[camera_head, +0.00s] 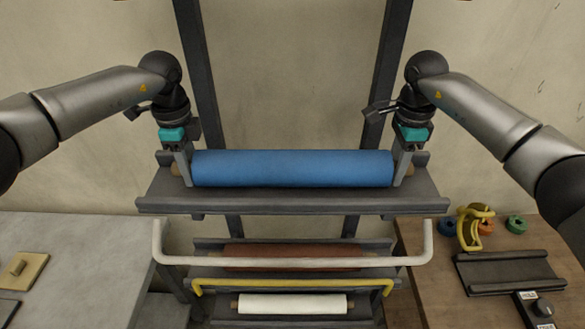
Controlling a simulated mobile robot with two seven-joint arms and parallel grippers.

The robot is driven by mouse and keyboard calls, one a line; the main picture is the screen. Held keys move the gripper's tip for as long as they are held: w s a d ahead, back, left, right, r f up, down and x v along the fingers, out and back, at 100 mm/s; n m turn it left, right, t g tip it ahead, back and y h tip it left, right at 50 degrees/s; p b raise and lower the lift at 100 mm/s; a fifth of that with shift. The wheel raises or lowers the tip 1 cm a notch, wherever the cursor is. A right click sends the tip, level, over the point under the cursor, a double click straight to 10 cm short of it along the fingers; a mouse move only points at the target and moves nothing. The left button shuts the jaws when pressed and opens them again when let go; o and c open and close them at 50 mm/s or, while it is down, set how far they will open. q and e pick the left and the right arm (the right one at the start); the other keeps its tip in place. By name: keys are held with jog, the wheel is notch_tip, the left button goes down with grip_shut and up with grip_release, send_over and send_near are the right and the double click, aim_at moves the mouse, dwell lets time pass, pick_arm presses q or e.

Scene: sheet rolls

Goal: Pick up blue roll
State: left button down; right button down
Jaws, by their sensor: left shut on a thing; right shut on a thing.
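The blue roll (292,168) lies level across the top shelf of the rack (290,203) in the head view. My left gripper (181,166) is at the roll's left end, pointing down, shut on the core end there. My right gripper (404,166) is at the right end, pointing down, shut on that core end. The fingers hide part of each core end. I cannot tell whether the roll touches the shelf or is slightly above it.
Lower shelves hold a reddish-brown roll (290,257) and a white roll (292,304). A white bar (290,262) and a yellow bar (290,284) cross in front. A grey table (80,265) stands left; a wooden table (420,270) right carries a yellow tool (470,228) and a dark tray (508,271).

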pick_arm(q)
jog(key=shift+w+r, duration=0.1)
jog(key=shift+r, duration=0.2)
pick_arm(e)
jog(key=shift+w+r, duration=0.1)
jog(key=shift+r, duration=0.2)
